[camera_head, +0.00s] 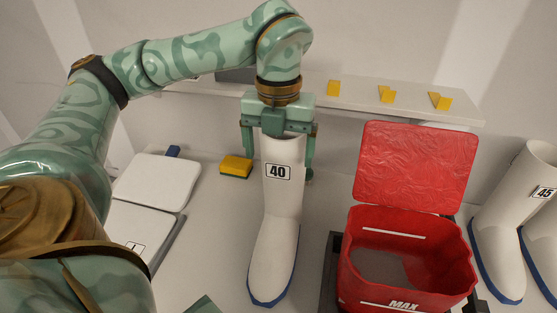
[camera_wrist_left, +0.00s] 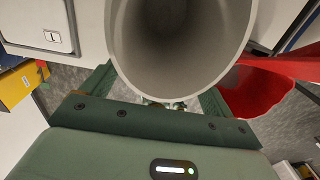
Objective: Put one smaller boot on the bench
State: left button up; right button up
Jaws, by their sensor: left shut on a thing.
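A white boot marked 40 (camera_head: 283,215), with a blue sole edge, hangs or stands upright in the middle of the head view, toe toward me. My left gripper (camera_head: 279,163) is shut on its shaft near the top, one finger on each side. I cannot tell whether the sole touches the surface below. In the left wrist view the boot's round open top (camera_wrist_left: 180,90) fills the upper middle. A pair of white boots (camera_head: 498,235), one marked 45, stands at the right edge. My right gripper is not in view.
An open red bin (camera_head: 455,262) marked MAX, lid up, stands just right of the held boot. A yellow and green sponge (camera_head: 236,167) and a white flat-topped device (camera_head: 157,182) lie left. A shelf (camera_head: 410,108) behind carries several yellow pieces.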

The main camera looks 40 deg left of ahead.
pick_arm(q)
notch_tip(320, 180, down, 2)
jog(key=shift+f, duration=0.25)
jog(key=shift+f+b, duration=0.1)
jog(key=shift+b, duration=0.2)
jog(key=o, duration=1.8)
jog(key=shift+s, duration=0.1)
jog(key=shift+o, duration=0.2)
notch_tip(320, 180, up, 12)
jog(key=p, duration=0.3)
jog(key=shift+p, duration=0.3)
